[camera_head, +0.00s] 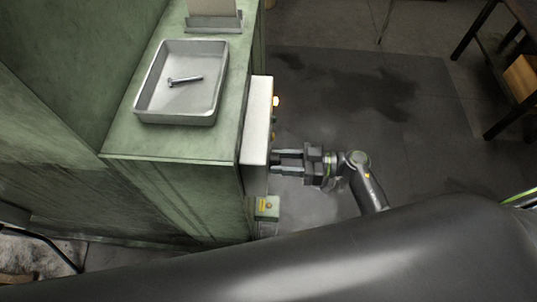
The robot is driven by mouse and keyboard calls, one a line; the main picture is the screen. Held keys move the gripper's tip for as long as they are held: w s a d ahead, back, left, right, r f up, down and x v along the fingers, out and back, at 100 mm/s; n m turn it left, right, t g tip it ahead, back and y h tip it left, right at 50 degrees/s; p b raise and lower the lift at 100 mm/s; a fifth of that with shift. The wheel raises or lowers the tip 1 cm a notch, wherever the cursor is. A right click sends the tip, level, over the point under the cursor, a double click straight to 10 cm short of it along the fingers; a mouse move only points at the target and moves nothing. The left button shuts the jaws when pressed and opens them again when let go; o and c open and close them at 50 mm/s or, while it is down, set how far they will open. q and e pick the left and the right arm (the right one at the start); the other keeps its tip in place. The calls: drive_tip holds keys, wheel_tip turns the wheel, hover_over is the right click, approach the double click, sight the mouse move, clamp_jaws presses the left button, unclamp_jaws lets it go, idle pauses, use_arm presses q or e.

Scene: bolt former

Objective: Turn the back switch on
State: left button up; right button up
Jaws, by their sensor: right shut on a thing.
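A pale control box (257,122) is fixed to the right side of the green machine (170,190). Its right face, seen edge-on, carries small fittings, including a glowing light (276,101). My right gripper (276,162) is level with the near end of this face, with its fingers pointing left at it. It is shut on a small part there, which looks like a switch; the fingers mostly hide it. I cannot read the switch's position. My left gripper is out of view.
A metal tray (139,104) holding a bolt (185,80) sits on the machine top. A small box with a yellow label (267,207) is low on the machine's side. A dark table (509,40) stands at far right. Floor right of the machine is clear.

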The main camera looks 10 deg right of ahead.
drive_tip(key=m+p, duration=0.3)
drive_tip(key=p, duration=0.1)
drive_tip(key=shift+r, duration=0.2)
drive_tip(key=shift+f+m, duration=0.2)
drive_tip(key=shift+m, duration=0.6)
drive_tip(key=o, duration=1.2)
drive_tip(key=shift+v, duration=4)
